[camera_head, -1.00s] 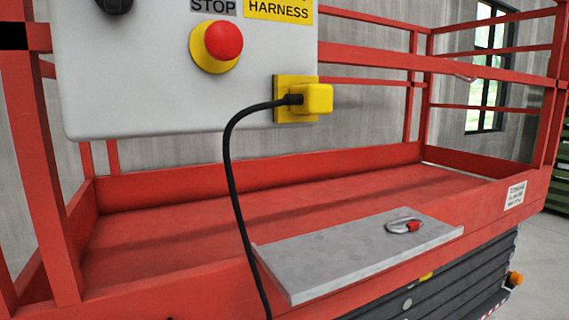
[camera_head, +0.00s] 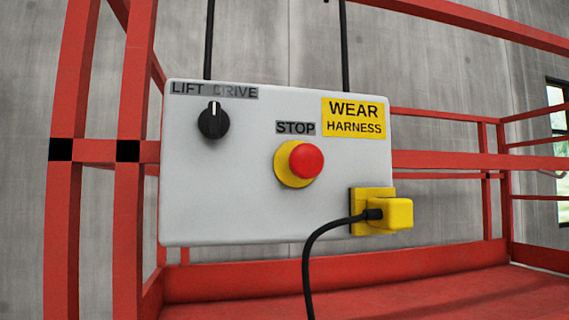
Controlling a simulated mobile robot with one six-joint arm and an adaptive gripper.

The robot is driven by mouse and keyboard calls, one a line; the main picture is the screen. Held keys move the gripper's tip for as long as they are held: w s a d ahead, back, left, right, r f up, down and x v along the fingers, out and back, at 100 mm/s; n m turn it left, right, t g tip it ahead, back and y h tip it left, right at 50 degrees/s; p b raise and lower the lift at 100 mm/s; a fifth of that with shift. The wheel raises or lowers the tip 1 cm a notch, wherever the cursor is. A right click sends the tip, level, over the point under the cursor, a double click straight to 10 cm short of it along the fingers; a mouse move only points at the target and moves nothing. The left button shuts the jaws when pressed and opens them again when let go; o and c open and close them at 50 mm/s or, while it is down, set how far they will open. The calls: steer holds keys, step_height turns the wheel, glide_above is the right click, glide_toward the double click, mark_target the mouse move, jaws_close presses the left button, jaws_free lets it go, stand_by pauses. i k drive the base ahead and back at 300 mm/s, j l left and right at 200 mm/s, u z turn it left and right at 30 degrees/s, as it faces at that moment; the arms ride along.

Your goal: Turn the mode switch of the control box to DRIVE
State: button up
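The control box (camera_head: 245,205) is a light grey panel hung on the red rails, left of the picture's middle. Its mode switch (camera_head: 213,121) is a round black knob near the upper left corner. A white pointer mark on the knob points about straight up, between the LIFT label (camera_head: 187,88) and the DRIVE label (camera_head: 236,91). The DRIVE lettering is faint. My gripper is not in view.
A red stop button (camera_head: 306,161) on a yellow base sits right of the switch. A yellow plug (camera_head: 397,213) with a black cable (camera_head: 309,262) sticks out at the lower right. Red rails (camera_head: 128,200) stand close on the left. The space before the switch looks clear.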

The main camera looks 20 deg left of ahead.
mark_target(213, 122)
steer(key=u, duration=1.5)
